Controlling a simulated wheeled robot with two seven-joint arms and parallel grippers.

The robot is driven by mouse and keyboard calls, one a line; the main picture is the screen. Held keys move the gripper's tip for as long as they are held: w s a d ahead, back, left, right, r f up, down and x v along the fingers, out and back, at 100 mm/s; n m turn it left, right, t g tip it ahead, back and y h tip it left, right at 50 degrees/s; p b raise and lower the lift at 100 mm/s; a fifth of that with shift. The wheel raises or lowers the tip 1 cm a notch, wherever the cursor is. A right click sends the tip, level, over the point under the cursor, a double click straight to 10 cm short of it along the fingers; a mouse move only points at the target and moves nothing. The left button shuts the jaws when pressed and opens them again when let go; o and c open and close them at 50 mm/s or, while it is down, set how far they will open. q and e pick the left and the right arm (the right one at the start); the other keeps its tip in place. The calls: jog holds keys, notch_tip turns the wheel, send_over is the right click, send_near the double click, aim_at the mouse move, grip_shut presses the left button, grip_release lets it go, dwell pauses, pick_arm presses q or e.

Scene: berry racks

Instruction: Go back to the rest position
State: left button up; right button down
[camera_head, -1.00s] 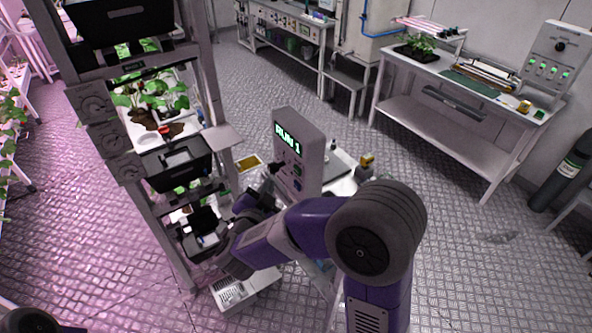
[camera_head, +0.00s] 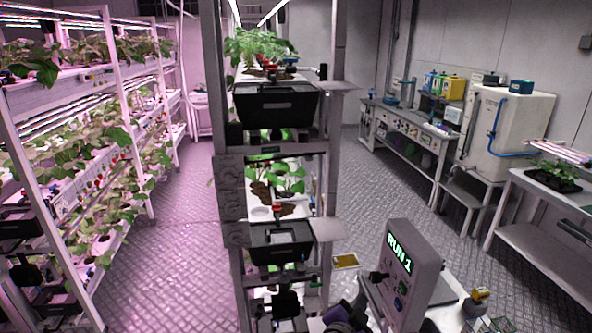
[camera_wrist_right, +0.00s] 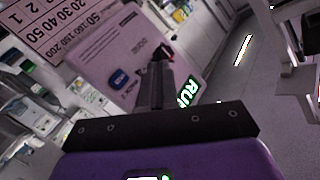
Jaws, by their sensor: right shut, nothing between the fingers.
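My right gripper (camera_wrist_right: 155,75) is shut and empty in the right wrist view, its dark fingers together. They point toward the panel with the green RUN 1 display. In the head view my right gripper (camera_head: 366,290) is small and dark at the bottom, beside the left side of the control box (camera_head: 412,262). I cannot tell whether its tips touch the box. Part of my purple right wrist shows at the bottom edge; the rest of that arm is out of the picture. My left gripper is not in view.
A grey rack (camera_head: 330,180) with black crates (camera_head: 276,104) and plants stands close, left of the control box. White berry racks (camera_head: 60,205) line the left side. A bench (camera_head: 530,200) stands at right. The patterned floor (camera_head: 165,265) between the racks is clear.

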jog(key=s+a+f+n+g+y+b, duration=0.1)
jog(key=a+f+n+g+y+b, duration=0.2)
jog(key=f, duration=1)
jog(key=s+a+f+n+y+b, duration=0.1)
jog(key=f+n+y, duration=0.3)
jog(key=f, duration=0.9)
jog(key=s+a+f+n+g+y+b, duration=0.1)
jog(key=s+a+f+g+y, duration=0.1)
jog(key=s+f, duration=0.4)
jog(key=s+a+f+n+g+y+b, duration=0.1)
jog(key=s+a+f+n+g+y, duration=0.1)
jog(key=s+f+g, duration=0.2)
jog(key=s+a+f+n+g+y+b, duration=0.1)
jog(key=s+a+f+g+y, duration=0.1)
jog(key=s+f, duration=0.7)
jog(key=shift+s+f+g+y, duration=0.25)
jog(key=shift+s+g+y, duration=0.05)
jog(key=shift+s+g, duration=0.55)
